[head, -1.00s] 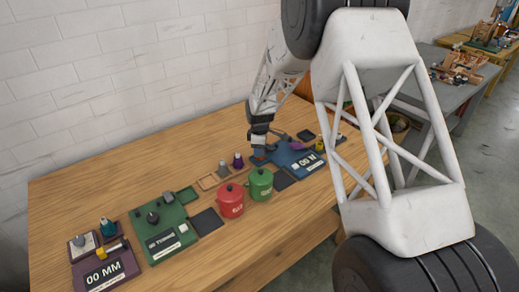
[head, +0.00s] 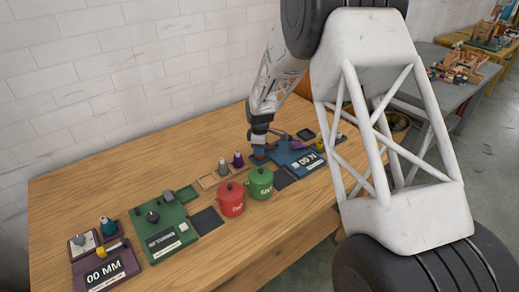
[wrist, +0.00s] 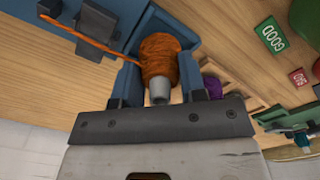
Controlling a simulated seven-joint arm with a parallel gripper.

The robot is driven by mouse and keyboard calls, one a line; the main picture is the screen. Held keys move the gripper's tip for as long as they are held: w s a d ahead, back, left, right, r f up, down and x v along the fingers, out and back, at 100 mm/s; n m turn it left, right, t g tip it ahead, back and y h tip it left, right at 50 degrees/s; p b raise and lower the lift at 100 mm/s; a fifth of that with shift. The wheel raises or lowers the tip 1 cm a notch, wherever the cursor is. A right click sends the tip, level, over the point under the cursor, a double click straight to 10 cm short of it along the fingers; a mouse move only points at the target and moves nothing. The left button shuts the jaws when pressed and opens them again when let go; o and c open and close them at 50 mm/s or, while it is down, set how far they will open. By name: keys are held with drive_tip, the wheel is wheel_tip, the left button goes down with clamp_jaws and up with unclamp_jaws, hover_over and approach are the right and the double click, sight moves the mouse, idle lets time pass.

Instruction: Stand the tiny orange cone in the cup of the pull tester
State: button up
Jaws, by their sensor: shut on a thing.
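The tiny orange cone (wrist: 160,58) is wound with orange wool and has a pale grey tip facing the wrist camera. My gripper (wrist: 163,75) is shut on it, a blue finger on each side; it also shows in the head view (head: 258,156). An orange strand runs from the cone to the left across the blue pull tester (head: 297,158). Blue walls of the tester (wrist: 148,24) show close around the cone's far end. I cannot tell whether its base rests in the cup. In the head view my gripper hides the cone.
A wooden tray with a grey cone (head: 222,168) and a purple cone (head: 238,160) lies left of the tester. A red pot (head: 231,201) and a green pot (head: 260,185) stand in front. A green device (head: 163,228) and a purple device (head: 104,270) lie further left.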

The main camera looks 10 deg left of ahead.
drive_tip(key=shift+f, duration=0.1)
drive_tip(key=o, duration=1.4)
drive_tip(key=shift+r, duration=3.75)
